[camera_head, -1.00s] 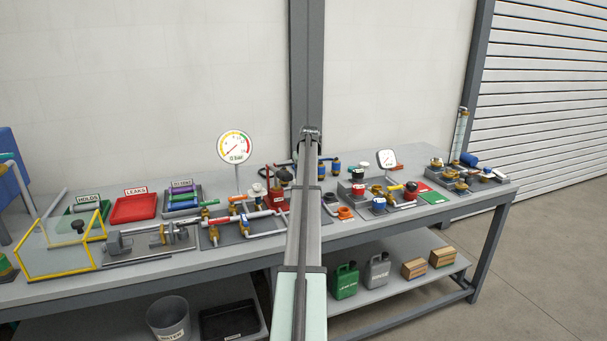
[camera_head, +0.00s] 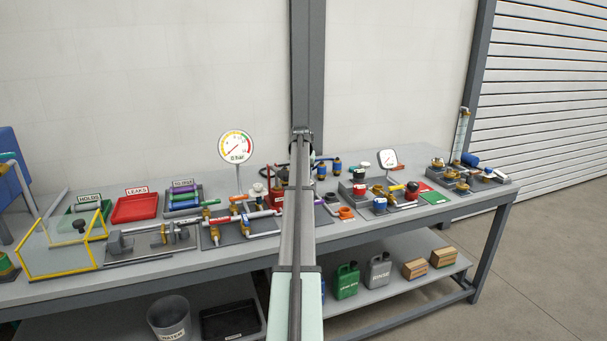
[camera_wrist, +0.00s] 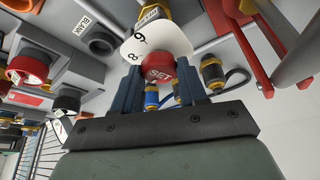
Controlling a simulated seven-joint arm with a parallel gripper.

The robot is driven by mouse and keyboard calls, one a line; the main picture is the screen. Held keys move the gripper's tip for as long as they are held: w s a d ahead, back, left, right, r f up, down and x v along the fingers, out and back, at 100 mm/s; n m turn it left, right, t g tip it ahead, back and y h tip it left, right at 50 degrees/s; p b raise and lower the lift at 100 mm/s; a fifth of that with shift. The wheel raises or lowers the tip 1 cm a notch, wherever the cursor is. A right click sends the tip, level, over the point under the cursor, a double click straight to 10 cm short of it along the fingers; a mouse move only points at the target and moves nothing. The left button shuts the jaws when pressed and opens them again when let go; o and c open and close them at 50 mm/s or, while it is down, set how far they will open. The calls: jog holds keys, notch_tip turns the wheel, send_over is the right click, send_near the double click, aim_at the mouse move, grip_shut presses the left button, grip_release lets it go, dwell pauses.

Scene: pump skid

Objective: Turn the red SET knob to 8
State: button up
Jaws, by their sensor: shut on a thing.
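The red SET knob (camera_wrist: 158,68) is between the two dark fingers of my gripper (camera_wrist: 160,84) in the wrist view. A white dial plate (camera_wrist: 170,38) with black numerals shows beyond the knob. An 8 and a numeral that reads as 9 or an upturned 6 are visible at its left side. The rest of the scale is hidden or unmarked in this view, and I cannot tell the knob's setting. In the head view my arm hides the knob and fingers.
A red bracket-like part (camera_wrist: 247,42) stands close at the right in the wrist view. A grey block labelled BLANK (camera_wrist: 86,25) lies at the left. A round pressure gauge (camera_head: 237,146) stands left of my arm.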

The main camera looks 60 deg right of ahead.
jog(key=o, duration=1)
jog(key=shift+o, duration=0.2)
jog(key=v, duration=1.3)
jog(key=shift+r, duration=0.35)
jog(key=shift+s, duration=0.15)
